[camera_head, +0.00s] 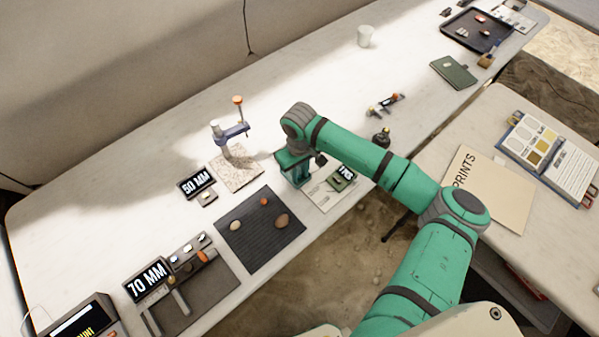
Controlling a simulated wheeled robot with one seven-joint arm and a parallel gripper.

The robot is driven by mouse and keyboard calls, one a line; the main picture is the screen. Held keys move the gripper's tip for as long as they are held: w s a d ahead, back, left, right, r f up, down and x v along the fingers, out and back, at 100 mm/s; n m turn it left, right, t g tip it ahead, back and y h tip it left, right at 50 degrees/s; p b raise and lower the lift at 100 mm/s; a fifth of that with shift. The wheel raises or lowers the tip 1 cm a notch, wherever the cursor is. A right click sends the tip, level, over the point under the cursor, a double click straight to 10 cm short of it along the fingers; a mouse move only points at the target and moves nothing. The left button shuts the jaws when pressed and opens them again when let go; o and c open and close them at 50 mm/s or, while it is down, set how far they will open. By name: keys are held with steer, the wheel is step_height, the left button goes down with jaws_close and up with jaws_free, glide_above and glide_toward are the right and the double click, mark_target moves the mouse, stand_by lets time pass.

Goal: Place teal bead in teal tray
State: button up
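My gripper (298,181) hangs at the end of my teal arm, low over the table, just left of a pale card. Its fingers are small and partly hidden by its own body, so I cannot tell whether it is open or shut, or holding anything. A dark green piece (340,184) lies on the card beside the gripper, with a pale spot on it and a black label at its right. I cannot make out a teal bead. No tray is clearly teal in this view. A dark ribbed mat (245,254) holds an orange bead (264,201), a beige stone (236,225) and a brown stone (282,221).
A stand (231,135) with an orange knob rises behind my gripper. "50 MM" (195,183) and "70 MM" (147,282) signs stand at left. A black tray (455,38), green book (453,69) and white cup (365,36) are farther back. The table's back middle is clear.

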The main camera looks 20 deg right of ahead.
mark_target(299, 177)
step_height(299, 177, up, 12)
steer(key=shift+r, duration=0.2)
stand_by(0.4)
